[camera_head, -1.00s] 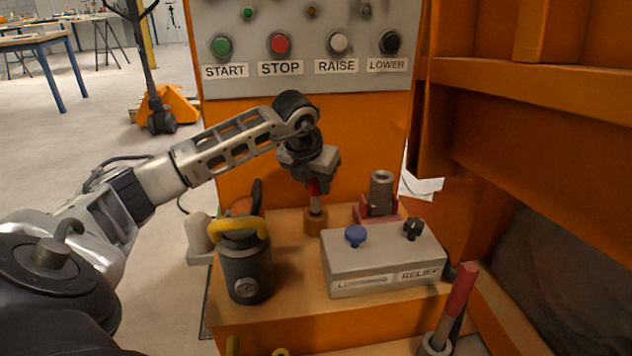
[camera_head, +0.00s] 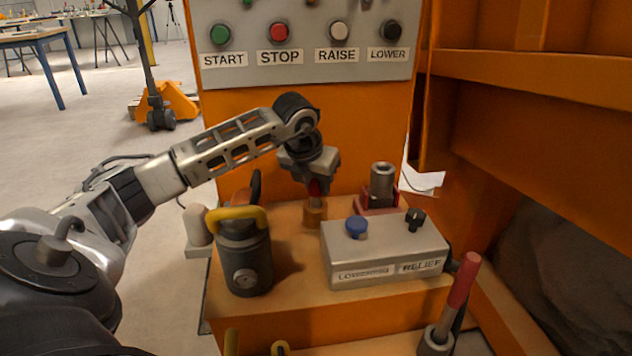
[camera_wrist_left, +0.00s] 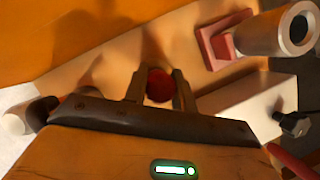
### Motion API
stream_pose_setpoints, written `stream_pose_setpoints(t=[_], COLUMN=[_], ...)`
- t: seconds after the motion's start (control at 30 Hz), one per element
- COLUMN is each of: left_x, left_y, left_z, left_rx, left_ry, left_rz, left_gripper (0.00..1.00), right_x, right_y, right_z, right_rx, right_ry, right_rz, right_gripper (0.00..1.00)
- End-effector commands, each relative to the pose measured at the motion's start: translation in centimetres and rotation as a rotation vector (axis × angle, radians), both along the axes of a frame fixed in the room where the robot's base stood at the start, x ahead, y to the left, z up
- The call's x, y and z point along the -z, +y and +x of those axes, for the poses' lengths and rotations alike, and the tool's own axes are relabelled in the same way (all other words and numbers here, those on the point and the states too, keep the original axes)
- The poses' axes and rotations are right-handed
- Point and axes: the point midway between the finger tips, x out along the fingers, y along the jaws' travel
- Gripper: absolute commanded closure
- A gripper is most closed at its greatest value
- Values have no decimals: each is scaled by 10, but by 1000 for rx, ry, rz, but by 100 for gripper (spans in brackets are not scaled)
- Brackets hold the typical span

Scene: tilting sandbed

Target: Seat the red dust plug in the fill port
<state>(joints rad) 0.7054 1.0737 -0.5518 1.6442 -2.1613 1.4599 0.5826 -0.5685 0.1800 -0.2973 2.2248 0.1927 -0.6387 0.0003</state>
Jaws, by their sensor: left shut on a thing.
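The red dust plug (camera_head: 316,188) is in the jaws of my left gripper (camera_head: 315,180), which points down over the orange deck. In the left wrist view the plug's round red top (camera_wrist_left: 160,86) shows between the two fingers of my left gripper (camera_wrist_left: 159,92). A short brown-orange collar (camera_head: 314,214), which looks like the fill port, stands directly under the plug. The plug's lower end meets or enters the collar; how deep it sits is hidden. My right gripper is not in view.
A grey box (camera_head: 385,250) with blue and black knobs stands right of the collar. A metal cylinder (camera_head: 382,182) on a red base is behind it. A dark canister (camera_head: 244,262) with a yellow handle stands left. A red-gripped lever (camera_head: 462,282) rises at front right.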

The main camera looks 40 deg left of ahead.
Motion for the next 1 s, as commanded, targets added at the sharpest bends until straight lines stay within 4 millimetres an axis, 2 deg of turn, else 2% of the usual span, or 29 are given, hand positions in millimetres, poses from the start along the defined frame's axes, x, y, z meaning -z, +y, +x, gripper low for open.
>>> stream_pose_setpoints(t=[1.0], left_x=[25], left_y=[0], left_z=[0], left_rx=[0], left_ry=[0], left_rz=[0], left_gripper=[95], right_x=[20], right_y=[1], right_z=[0], right_rx=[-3], right_ry=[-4], right_rz=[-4], right_gripper=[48])
